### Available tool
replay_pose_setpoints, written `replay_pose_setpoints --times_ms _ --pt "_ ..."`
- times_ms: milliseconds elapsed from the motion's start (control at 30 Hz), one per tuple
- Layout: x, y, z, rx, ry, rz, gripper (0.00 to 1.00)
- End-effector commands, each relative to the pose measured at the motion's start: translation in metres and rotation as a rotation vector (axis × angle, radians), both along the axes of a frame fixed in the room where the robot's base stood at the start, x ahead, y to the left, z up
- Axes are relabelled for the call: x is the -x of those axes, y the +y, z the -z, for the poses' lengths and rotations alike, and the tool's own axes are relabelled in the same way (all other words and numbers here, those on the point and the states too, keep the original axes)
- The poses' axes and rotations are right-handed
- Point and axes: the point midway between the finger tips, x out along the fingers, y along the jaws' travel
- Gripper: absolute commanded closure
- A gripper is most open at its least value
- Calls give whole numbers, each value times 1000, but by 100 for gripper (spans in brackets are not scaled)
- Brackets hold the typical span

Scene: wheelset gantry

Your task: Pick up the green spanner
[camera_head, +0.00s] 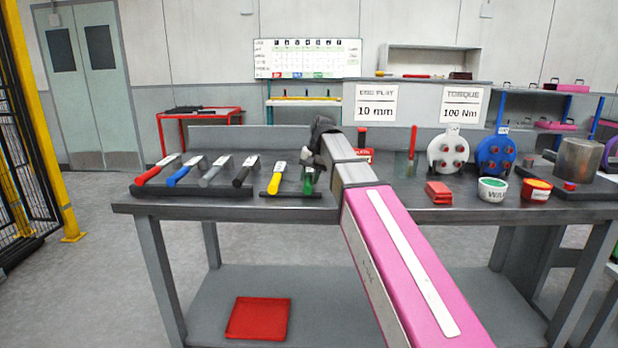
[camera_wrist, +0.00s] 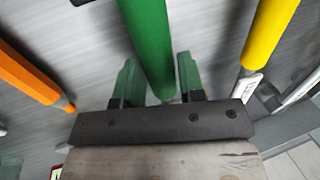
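The green spanner (camera_head: 308,183) lies on the grey workbench (camera_head: 400,212), at the right end of a row of tools and partly hidden by my arm. In the wrist view its green handle (camera_wrist: 148,35) runs down between the two fingers of my gripper (camera_wrist: 157,60). The fingers are open, with a gap on each side of the handle. In the head view my gripper (camera_head: 314,160) is just above the green spanner, and its fingers are hard to make out. The yellow spanner (camera_head: 275,182) lies just left of the green one; its handle (camera_wrist: 267,30) is right of my gripper in the wrist view.
Red (camera_head: 155,170), blue (camera_head: 184,171), grey (camera_head: 213,171) and black (camera_head: 244,171) handled tools lie further left. An orange handle (camera_wrist: 28,75) is left of my gripper in the wrist view. A red box (camera_head: 438,192) and tubs (camera_head: 492,190) stand to the right.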

Motion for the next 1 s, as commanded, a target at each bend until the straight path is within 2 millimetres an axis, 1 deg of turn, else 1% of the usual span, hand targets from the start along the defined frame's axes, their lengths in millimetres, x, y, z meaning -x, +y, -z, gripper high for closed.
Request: replay_pose_setpoints --times_ms 33,100,333,367,400,433,467,800,933,1000 --pt "1 2 6 0 1 0 64" --pt "0 3 11 0 1 0 64" --pt "0 3 12 0 0 0 64" --pt "0 3 12 0 0 0 74" --pt "0 3 12 0 0 0 86" --pt "0 3 12 0 0 0 96" --pt "0 3 12 0 0 0 99" --pt "0 3 10 -1 -1 0 99" --pt "-1 3 3 -1 -2 1 99" --pt "-1 3 -4 -1 -3 1 99"
